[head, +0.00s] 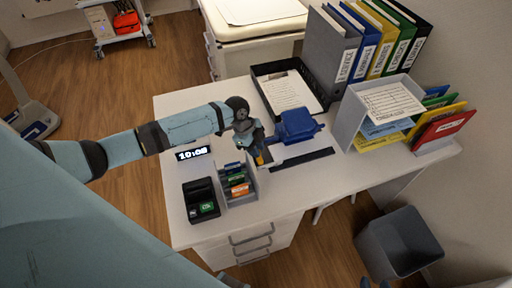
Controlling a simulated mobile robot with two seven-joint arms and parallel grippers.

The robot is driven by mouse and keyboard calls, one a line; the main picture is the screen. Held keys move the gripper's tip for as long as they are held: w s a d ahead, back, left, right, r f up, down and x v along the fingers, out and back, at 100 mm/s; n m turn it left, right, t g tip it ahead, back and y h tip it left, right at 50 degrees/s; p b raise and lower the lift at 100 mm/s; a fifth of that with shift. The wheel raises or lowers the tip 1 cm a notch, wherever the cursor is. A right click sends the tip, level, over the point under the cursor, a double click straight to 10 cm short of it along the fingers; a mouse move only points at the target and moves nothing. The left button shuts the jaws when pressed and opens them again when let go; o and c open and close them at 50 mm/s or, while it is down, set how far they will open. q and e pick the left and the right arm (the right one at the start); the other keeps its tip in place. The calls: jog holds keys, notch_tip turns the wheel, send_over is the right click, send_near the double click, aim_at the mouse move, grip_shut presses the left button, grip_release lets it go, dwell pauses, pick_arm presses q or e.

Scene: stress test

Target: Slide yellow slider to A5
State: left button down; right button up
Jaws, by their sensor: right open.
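A blue device (298,124), which looks like a hole punch, sits on the white desk with a pale strip and a dark strip (303,160) in front of it. A small yellow-orange piece (260,160), probably the yellow slider, shows at the left end of the pale strip. My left gripper (255,150) is right at this piece, partly covering it. I cannot tell whether its fingers touch it or are shut. The A5 mark is too small to read. My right gripper (374,284) shows only as dark tips at the bottom edge, open, away from the desk.
A card holder (238,187), a black terminal (201,200) and a clock (193,153) stand at the desk's front left. A black paper tray (262,92), binders (338,50) and a file sorter (350,118) stand behind and right. A grey bin (398,243) is on the floor.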

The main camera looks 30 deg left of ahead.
pick_arm(q)
jog(key=shift+w+d+b, duration=0.45)
jog(key=shift+w+d, duration=1.05)
jog(key=shift+w, duration=0.15)
jog(key=c, duration=1.3)
grip_release()
jog(key=b+v, duration=0.1)
jog(key=v, duration=1.3)
jog(key=shift+f, duration=0.1)
